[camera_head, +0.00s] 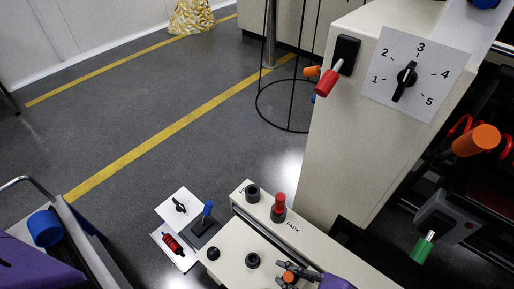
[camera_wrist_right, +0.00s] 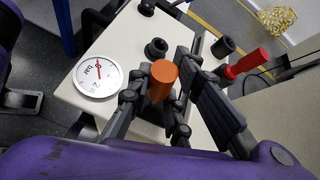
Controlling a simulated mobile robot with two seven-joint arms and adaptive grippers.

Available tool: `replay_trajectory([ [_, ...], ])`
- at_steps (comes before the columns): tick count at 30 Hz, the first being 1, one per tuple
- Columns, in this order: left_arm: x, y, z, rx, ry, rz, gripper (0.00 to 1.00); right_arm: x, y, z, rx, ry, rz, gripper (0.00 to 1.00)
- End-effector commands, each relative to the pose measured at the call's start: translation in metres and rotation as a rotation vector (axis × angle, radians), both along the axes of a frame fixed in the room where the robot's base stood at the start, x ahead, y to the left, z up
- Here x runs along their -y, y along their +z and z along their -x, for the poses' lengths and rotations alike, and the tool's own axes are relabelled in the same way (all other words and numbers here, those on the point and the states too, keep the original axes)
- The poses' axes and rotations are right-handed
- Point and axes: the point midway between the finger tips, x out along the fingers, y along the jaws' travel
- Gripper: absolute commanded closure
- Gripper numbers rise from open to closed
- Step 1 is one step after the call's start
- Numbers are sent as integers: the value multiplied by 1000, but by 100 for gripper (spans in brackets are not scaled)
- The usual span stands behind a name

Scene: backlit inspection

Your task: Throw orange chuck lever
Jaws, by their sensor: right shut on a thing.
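An orange cylindrical lever grip (camera_wrist_right: 162,80) stands between the fingers of my right gripper (camera_wrist_right: 160,98) in the right wrist view, above a cream top. In the head view the orange grip (camera_head: 288,277) shows as a small patch at the bottom, with my right gripper (camera_head: 297,274) shut around it. The lever's base is hidden by the fingers. Another orange grip (camera_head: 475,140) sits at the right of the head view on dark machinery, apart from my gripper. My left gripper is in neither view.
Red (camera_head: 278,205) and blue (camera_head: 208,210) levers and black knobs stand near the cream top (camera_head: 228,241). A tall cream cabinet (camera_head: 345,135) carries a numbered dial (camera_head: 415,75). A round gauge (camera_wrist_right: 97,76) lies beside the grip.

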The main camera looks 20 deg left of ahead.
Motion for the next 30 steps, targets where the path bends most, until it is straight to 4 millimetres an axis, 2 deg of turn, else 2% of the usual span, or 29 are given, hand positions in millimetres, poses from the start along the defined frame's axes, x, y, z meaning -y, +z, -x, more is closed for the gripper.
replay_trajectory([
  [3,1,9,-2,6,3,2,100,-2,-1,9,76,1,26,100],
  [13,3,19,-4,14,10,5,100,-6,-7,19,226,0,74,100],
  [30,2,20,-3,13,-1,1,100,-7,-12,22,262,5,90,100],
])
